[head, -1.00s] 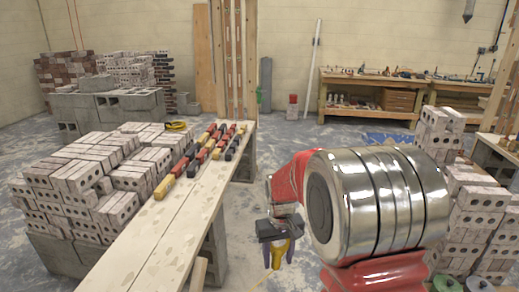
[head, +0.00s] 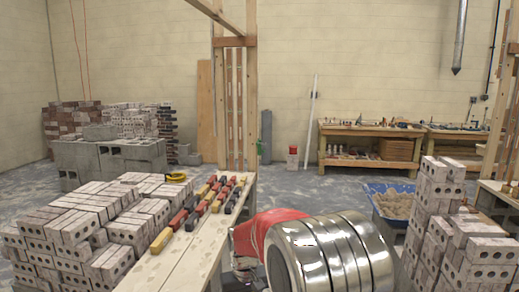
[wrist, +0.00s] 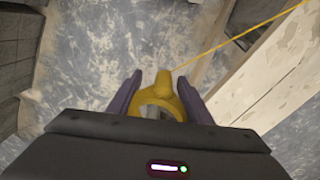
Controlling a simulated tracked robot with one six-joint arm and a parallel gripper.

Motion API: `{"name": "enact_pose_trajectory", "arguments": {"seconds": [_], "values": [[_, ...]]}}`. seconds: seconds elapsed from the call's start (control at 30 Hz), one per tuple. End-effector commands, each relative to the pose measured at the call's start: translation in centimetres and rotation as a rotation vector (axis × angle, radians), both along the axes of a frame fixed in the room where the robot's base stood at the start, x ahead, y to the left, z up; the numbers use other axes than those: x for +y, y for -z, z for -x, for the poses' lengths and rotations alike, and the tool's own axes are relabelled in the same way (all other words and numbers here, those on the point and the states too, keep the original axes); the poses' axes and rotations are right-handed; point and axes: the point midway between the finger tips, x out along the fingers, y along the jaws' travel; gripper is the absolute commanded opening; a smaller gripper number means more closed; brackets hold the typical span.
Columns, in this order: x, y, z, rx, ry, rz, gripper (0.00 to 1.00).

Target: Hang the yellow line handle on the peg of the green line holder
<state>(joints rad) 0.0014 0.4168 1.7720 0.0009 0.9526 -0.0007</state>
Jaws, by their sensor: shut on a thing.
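In the wrist view my gripper (wrist: 159,84) is shut on the yellow line handle (wrist: 163,105), a yellow ring with a short neck, held between two purple fingers. A thin yellow line runs from the handle to the upper right. In the head view my arm's large metal joint hides most of the gripper, and the handle does not show there. I cannot make out the green line holder or its peg for certain. A small green spot (head: 259,146) shows beside the wooden frame at the back, too small to identify.
A plank bench (head: 190,262) carries several red, yellow and black blocks (head: 199,208). Brick stacks stand at left (head: 75,225) and right (head: 478,245). A blue tub (head: 377,190) with mortar-like material sits at right. Open floor (head: 300,190) lies between the bench and back workbench (head: 367,132).

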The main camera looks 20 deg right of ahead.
Motion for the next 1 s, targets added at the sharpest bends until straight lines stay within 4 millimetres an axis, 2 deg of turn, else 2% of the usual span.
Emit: {"name": "enact_pose_trajectory", "arguments": {"seconds": [0.13, 0.23, 0.5, 0.6, 0.73, 1.0], "values": [[0.0, 0.8, 0.1, 0.001, 0.0, 0.0, 0.22], [0.0, 2.7, 0.4, 0.004, 0.0, 0.0, 0.22], [0.0, 11.2, 2.6, 0.008, 0.0, 0.0, 0.22], [0.0, 13.6, 3.5, 0.005, 0.0, 0.0, 0.22], [0.0, 14.9, 4.0, 0.0, 0.0, 0.0, 0.22], [0.0, 15.0, 4.0, -0.001, 0.0, 0.0, 0.22]]}}
